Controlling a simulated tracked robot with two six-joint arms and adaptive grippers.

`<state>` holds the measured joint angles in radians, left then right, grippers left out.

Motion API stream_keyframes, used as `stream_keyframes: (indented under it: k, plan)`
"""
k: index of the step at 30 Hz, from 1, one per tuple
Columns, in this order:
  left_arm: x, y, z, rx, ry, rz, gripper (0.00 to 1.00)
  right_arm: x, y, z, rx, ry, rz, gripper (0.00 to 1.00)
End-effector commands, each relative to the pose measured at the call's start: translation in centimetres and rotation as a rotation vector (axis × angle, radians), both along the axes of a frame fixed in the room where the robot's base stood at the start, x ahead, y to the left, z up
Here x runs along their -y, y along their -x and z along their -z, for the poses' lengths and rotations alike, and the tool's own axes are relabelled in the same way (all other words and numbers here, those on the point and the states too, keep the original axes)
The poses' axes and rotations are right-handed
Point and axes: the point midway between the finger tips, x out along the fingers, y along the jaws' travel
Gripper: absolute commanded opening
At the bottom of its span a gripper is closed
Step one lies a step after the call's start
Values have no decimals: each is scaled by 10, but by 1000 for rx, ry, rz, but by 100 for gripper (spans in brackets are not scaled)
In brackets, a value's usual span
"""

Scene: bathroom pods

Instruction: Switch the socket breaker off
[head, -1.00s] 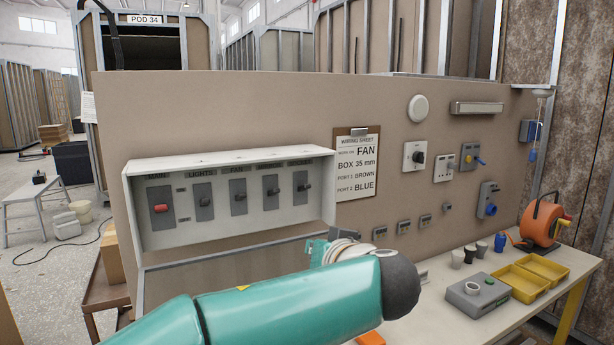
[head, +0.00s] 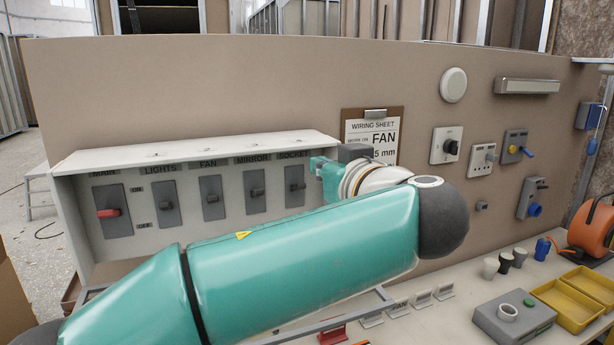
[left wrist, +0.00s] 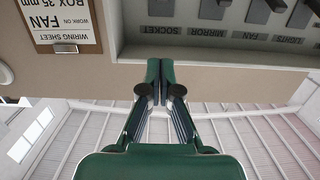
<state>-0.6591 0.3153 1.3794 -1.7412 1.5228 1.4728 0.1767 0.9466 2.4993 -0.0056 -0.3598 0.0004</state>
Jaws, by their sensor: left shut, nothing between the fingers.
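The socket breaker (head: 295,186) is the rightmost dark switch in the white breaker box (head: 82,240), under the SOCKET label. Its lever sticks out; I cannot tell whether it is on or off. My left gripper (head: 320,165) is just right of it in the head view, partly hidden by my own wrist. The left wrist view is upside down. There the left gripper (left wrist: 160,65) is shut and empty, its tips over the box's top edge, in line with the SOCKET label. The socket breaker (left wrist: 161,8) is partly cut off there. My right gripper is out of view.
The mirror (head: 255,191), fan (head: 212,198), lights (head: 166,204) and red-levered main (head: 108,212) breakers stand left of the socket one. A wiring sheet (head: 365,130) hangs right of the box. The workbench (head: 455,325) holds a grey box and yellow trays.

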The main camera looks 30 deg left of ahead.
Motion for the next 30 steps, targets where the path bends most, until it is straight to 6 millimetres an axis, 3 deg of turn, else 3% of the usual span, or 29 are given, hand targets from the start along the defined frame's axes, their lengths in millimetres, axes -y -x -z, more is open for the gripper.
stream_keyframes:
  k: [8, 21, 24, 30]
  plan:
    - [-13, -11, 0, 0, 0, -2, 0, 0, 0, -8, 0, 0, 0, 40]
    - [-76, -69, 7, -4, -1, 2, 0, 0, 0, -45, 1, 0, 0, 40]
    - [-66, -63, 24, -5, -2, 10, 0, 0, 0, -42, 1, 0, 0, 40]
    - [-59, -58, 41, -2, -1, 9, 0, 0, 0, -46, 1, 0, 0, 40]
